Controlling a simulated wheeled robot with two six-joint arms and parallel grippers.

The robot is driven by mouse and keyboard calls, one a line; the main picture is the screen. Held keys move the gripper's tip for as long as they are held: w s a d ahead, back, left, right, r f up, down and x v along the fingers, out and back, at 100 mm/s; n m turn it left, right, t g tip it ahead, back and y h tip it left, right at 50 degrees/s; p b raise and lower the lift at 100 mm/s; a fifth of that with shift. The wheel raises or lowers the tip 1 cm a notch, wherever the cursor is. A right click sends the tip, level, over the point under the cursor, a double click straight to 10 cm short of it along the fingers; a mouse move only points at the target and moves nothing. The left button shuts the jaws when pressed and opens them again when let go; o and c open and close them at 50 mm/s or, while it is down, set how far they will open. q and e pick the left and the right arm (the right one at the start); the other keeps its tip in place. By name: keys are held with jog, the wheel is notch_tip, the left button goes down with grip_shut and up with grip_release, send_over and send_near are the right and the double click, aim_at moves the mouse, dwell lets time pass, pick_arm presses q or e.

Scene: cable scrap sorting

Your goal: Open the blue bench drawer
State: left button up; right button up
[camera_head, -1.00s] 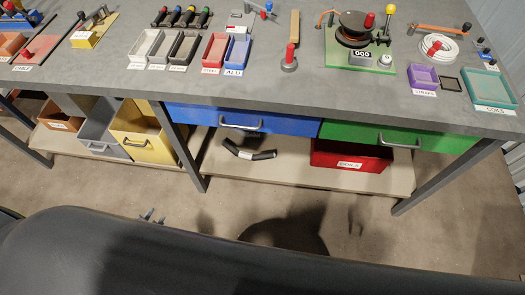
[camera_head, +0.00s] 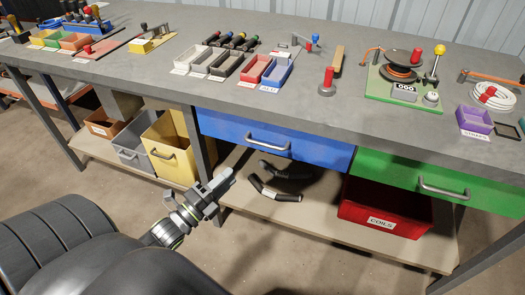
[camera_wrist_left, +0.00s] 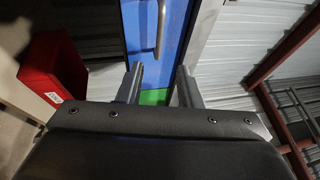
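The blue drawer (camera_head: 318,148) is under the bench top, left of the green drawer, and looks closed. Its grey bar handle (camera_head: 268,145) is on the front face. My left gripper (camera_head: 225,182) is below and to the left of the handle, apart from it. In the left wrist view the blue drawer (camera_wrist_left: 179,50) runs up the picture with its handle (camera_wrist_left: 161,28) near the top. There the left gripper (camera_wrist_left: 158,86) has its fingers apart with nothing between them, short of the handle. My right gripper is not in view.
The green drawer (camera_head: 400,177) is to the right. A red bin (camera_head: 360,211), black cable pieces (camera_head: 276,192) and a yellow bin (camera_head: 172,145) are on the lower shelf (camera_head: 325,228). A bench leg (camera_head: 205,150) stands just left of the blue drawer. Trays and tools cover the bench top.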

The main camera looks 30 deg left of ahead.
aim_at(260, 149)
pick_arm(q)
jog(key=shift+p+x, duration=0.35)
jog(key=shift+x, duration=6.35)
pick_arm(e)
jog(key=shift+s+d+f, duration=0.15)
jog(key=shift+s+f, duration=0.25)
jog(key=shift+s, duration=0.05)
pick_arm(q)
jog(key=shift+c, duration=0.2)
grip_shut()
jog(key=shift+f, duration=0.1)
